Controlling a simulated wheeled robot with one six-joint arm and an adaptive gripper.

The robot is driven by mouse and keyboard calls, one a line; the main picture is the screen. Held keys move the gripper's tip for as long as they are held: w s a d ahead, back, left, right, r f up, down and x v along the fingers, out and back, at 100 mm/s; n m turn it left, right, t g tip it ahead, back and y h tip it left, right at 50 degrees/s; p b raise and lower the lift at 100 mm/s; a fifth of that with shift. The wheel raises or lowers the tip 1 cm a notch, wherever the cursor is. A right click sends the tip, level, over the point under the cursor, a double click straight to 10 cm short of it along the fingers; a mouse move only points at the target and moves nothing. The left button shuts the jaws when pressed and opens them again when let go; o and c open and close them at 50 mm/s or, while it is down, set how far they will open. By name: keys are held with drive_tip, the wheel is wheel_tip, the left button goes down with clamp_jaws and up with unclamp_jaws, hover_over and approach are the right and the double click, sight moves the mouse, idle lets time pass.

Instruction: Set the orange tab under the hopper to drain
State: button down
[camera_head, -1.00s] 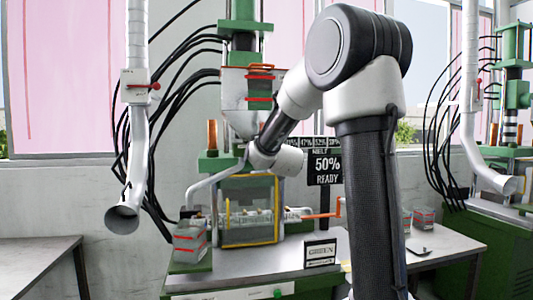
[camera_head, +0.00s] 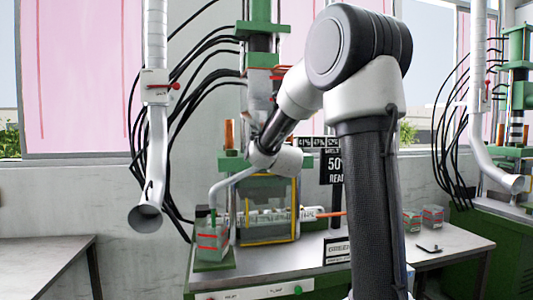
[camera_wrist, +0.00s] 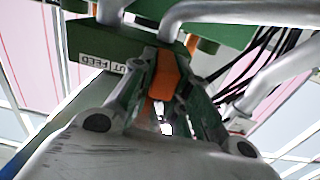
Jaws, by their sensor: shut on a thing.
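In the wrist view the orange tab (camera_wrist: 163,80) stands between the fingers of my gripper (camera_wrist: 164,72), which is shut on it. The tab is close to a green block (camera_wrist: 215,20) with a white label (camera_wrist: 101,59), of which "UT FEED" is legible. The hopper (camera_head: 252,100) shows in the head view, largely hidden behind my arm. The fingers and the tab are hidden there too. A grey bent pipe (camera_head: 227,184) runs from below the hopper down to a clear box with red bands (camera_head: 212,242).
The machine's bench (camera_head: 270,264) carries a guarded mould area (camera_head: 268,187) and a sign with "50" partly covered by my arm. A flexible hose (camera_head: 156,170) hangs at left. Black cables loop behind. A side table (camera_head: 40,255) at left is bare.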

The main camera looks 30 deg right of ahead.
drive_tip(key=shift+a, duration=0.15)
drive_tip(key=c, duration=1.4)
unclamp_jaws()
drive_tip(key=shift+a, duration=0.15)
drive_tip(key=shift+o, duration=0.2)
drive_tip(key=v, duration=1.2)
